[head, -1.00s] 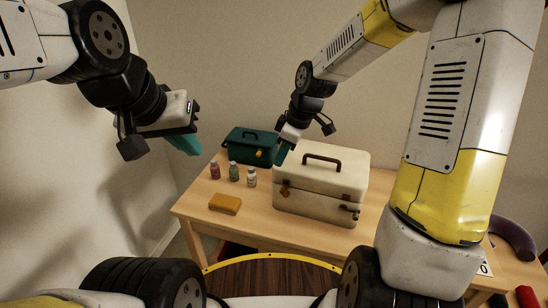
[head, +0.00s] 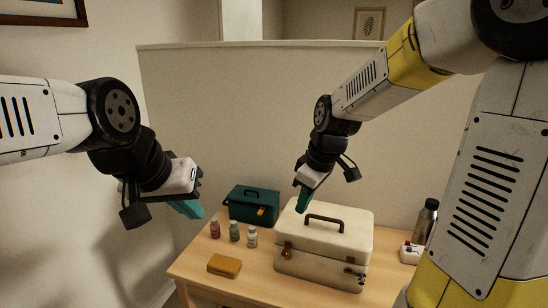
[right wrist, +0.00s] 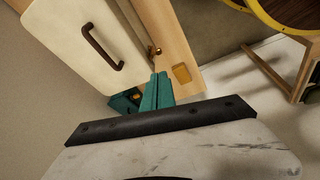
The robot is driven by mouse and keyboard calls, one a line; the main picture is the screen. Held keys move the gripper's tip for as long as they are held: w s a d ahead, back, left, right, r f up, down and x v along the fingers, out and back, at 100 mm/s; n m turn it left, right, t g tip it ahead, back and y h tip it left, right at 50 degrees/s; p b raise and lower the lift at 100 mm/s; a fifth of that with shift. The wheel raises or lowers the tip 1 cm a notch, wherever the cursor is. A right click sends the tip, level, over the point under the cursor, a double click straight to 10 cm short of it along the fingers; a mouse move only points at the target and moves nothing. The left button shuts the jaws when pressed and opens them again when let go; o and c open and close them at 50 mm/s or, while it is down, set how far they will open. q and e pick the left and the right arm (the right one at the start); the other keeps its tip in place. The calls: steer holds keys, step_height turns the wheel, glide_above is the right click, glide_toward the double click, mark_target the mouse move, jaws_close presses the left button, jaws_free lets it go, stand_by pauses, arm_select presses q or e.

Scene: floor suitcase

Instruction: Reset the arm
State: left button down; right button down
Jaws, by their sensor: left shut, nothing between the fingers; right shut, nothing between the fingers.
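My left gripper (head: 187,209) has teal fingers that are shut and empty. It hangs in the air left of the table, in front of the wall. My right gripper (head: 302,202) is shut and empty, just above the back left of the cream case (head: 320,256) in the head view. Its teal fingers also show in the right wrist view (right wrist: 156,92), pressed together. The cream case is closed, with a brown handle and latches, and also shows in the right wrist view (right wrist: 70,45).
On the wooden table (head: 205,268) are a dark teal box (head: 252,207), several small bottles (head: 234,231) and a yellow-brown block (head: 224,265). A steel flask (head: 427,222) and a small white device (head: 411,252) stand at the right. A low partition stands behind the table.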

steer(key=s+d+r+m+t, duration=0.1)
steer(key=s+d+r+m, duration=0.2)
steer(key=s, duration=0.4)
steer(key=s+d+r+m+t, duration=0.2)
steer(key=s+d+r+m, duration=0.1)
steer(key=s+r+m, duration=0.2)
steer(key=shift+s+r+m+t, duration=0.25)
steer(key=shift+s+m+t, duration=0.05)
steer(key=shift+s+m, duration=0.9)
steer(key=shift+w, duration=0.1)
